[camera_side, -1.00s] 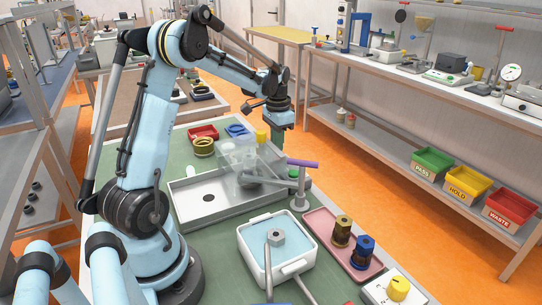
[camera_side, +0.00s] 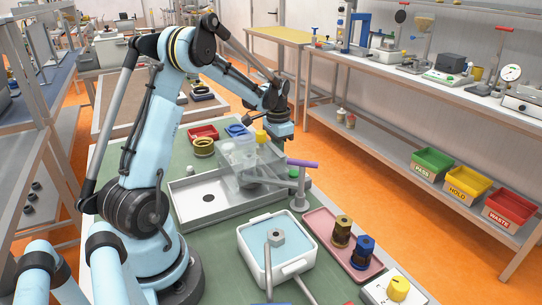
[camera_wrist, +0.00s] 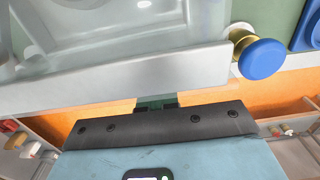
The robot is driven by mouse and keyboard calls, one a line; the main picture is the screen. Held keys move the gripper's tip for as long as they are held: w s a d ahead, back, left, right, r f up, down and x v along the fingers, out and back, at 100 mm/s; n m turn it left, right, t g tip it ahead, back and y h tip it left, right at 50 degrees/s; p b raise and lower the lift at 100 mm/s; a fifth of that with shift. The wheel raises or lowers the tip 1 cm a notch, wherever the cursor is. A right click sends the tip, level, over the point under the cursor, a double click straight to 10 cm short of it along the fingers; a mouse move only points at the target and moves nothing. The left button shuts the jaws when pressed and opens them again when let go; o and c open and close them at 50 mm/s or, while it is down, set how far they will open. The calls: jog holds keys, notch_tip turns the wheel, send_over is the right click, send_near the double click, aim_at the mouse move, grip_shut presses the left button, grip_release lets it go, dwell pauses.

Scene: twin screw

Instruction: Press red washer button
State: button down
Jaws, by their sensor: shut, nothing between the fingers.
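I cannot pick out a red washer button for certain. A red tray (camera_side: 203,132) lies at the back left of the green bench, behind a brass ring (camera_side: 204,147). A small red piece (camera_side: 348,302) is cut off at the bottom edge of the side view. My gripper (camera_side: 281,146) is low at the bench's far edge, behind the clear box (camera_side: 240,158), its tips largely hidden. In the wrist view my gripper (camera_wrist: 156,103) is shut and empty, just below a grey edge (camera_wrist: 120,84). A blue knob on a brass stem (camera_wrist: 262,58) is to its right.
A grey tray (camera_side: 182,200) supports the clear box. A purple-handled lever (camera_side: 302,163) stands to its right. A white tub (camera_side: 262,262), a pink tray (camera_side: 322,225) and a yellow-knobbed box (camera_side: 398,288) are nearer the camera. A blue piece (camera_side: 237,130) lies beside the red tray.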

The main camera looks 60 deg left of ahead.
jog(key=shift+f, duration=0.25)
notch_tip(320, 180, up, 14)
jog(key=shift+r, duration=0.25)
dwell(0.6)
jog(key=s+d+r+t+y, duration=0.1)
jog(key=s+d+t, duration=0.2)
jog(key=d, duration=1.1)
jog(key=s+d+f+t+h, duration=0.1)
jog(key=s+d+f+t, duration=0.3)
jog(key=d, duration=0.6)
jog(key=shift+s+d+f, duration=0.25)
jog(key=shift+s, duration=0.95)
